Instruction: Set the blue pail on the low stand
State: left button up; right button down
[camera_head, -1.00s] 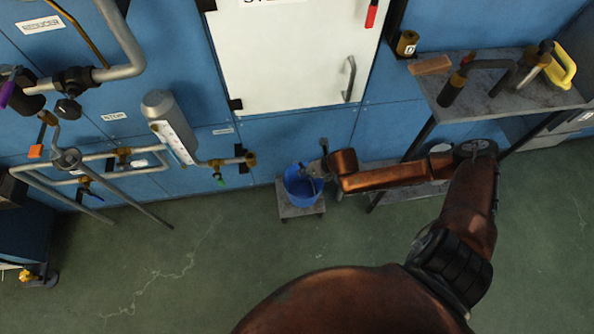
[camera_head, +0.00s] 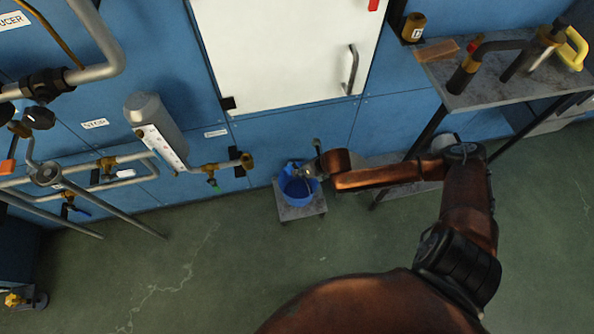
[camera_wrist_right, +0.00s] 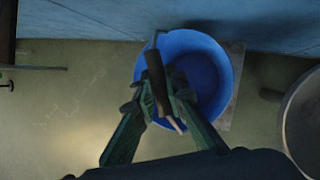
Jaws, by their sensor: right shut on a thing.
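The blue pail (camera_head: 296,191) is upright over the grey low stand (camera_head: 312,210), near the foot of the blue wall. From above I cannot tell for sure whether its base touches the stand top. My right gripper (camera_head: 309,172) is at the pail's upper rim, on the right side. In the right wrist view, the right gripper (camera_wrist_right: 162,100) is shut on the pail's handle, a dark bar, above the open pail (camera_wrist_right: 212,70). The pail hides most of the stand there; a pale edge of the stand (camera_wrist_right: 233,105) shows beside it. My left gripper is out of view.
A grey shelf table (camera_head: 485,92) with pipe pieces stands at the right. Pipes and a silver cylinder (camera_head: 155,125) jut from the wall at the left. A white door (camera_head: 285,50) is behind. The green floor (camera_head: 230,270) in front is clear.

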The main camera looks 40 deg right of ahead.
jog(key=shift+r, duration=0.1)
jog(key=c, duration=2)
grip_release()
jog(key=shift+f, duration=0.2)
jog(key=shift+o, duration=0.2)
